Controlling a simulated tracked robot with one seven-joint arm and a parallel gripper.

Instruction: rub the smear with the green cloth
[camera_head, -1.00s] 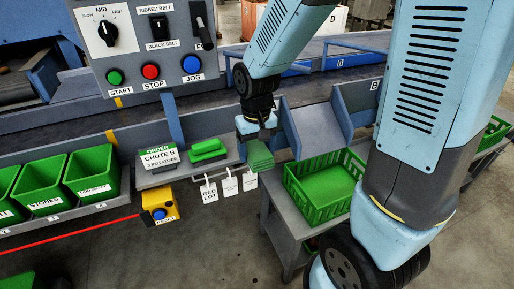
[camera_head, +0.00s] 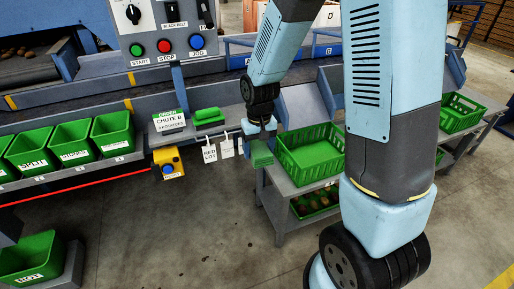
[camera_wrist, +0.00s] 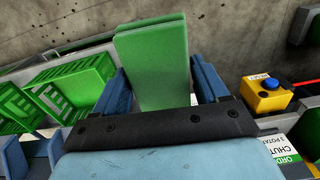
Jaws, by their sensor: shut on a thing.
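My gripper (camera_head: 261,134) is shut on the green cloth (camera_head: 261,154), which hangs below the jaws as a thick folded pad. In the wrist view the cloth (camera_wrist: 152,65) stands out between the two blue fingers of my gripper (camera_wrist: 160,84). In the head view the cloth is in the gap between the hanging white tags and the green crate, in front of the grader's edge. Whether it touches anything there cannot be told. I cannot make out the smear in either view.
A green crate (camera_head: 283,166) stands on a grey stand to the right. White tags (camera_head: 209,153) hang left of the cloth. A shelf holds a green-handled block (camera_head: 208,116) and a chute sign (camera_head: 169,121). A yellow button box (camera_head: 169,162) sits below. Open floor lies in front.

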